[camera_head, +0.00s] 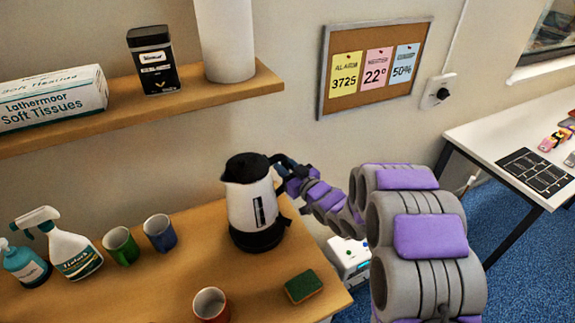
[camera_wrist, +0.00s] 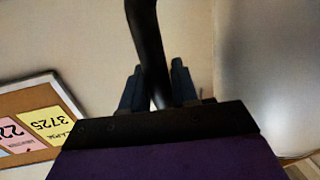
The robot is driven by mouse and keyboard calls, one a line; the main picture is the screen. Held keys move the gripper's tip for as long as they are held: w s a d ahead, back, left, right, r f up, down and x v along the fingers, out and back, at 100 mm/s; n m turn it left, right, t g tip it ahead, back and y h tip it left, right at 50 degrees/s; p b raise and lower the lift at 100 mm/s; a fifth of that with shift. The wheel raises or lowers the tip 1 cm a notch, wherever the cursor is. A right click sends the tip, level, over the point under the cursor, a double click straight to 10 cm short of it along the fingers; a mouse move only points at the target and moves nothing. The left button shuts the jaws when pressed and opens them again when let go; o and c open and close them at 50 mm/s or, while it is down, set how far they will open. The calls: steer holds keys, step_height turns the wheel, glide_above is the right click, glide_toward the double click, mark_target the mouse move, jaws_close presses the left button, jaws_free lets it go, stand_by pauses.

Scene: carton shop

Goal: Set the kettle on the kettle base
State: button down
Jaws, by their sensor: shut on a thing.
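The white and black kettle (camera_head: 252,205) stands upright at the right part of the wooden counter. My gripper (camera_head: 285,168) is shut on the kettle's black handle from the right side. In the wrist view the handle (camera_wrist: 147,40) runs down between the two fingers of my gripper (camera_wrist: 157,88). The wide black part (camera_head: 258,238) at the kettle's foot is at counter level. I cannot tell whether it is the separate kettle base or only the kettle's own bottom. No other kettle base shows.
A green and yellow sponge (camera_head: 304,287) and a red mug (camera_head: 211,305) are in front of the kettle. A wooden shelf (camera_head: 130,110) hangs above.

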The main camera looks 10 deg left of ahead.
steer(key=shift+d+f+b, duration=0.3)
steer(key=shift+f+b, duration=0.2)
steer(key=shift+f, duration=0.3)
steer(key=shift+d+f+b, duration=0.3)
steer(key=shift+f+b, duration=0.15)
steer(key=shift+f, duration=0.35)
steer(key=shift+a+f, duration=0.15)
steer(key=shift+f, duration=0.35)
steer(key=shift+a+f+b, duration=0.2)
steer(key=shift+a+b, duration=0.1)
steer(key=shift+d, duration=0.35)
steer(key=shift+a, duration=0.3)
steer(key=shift+d+p, duration=0.2)
steer(key=shift+p, duration=0.15)
steer(key=shift+f, duration=0.5)
steer(key=c, duration=1.1)
jaws_free()
steer(key=shift+s, duration=0.1)
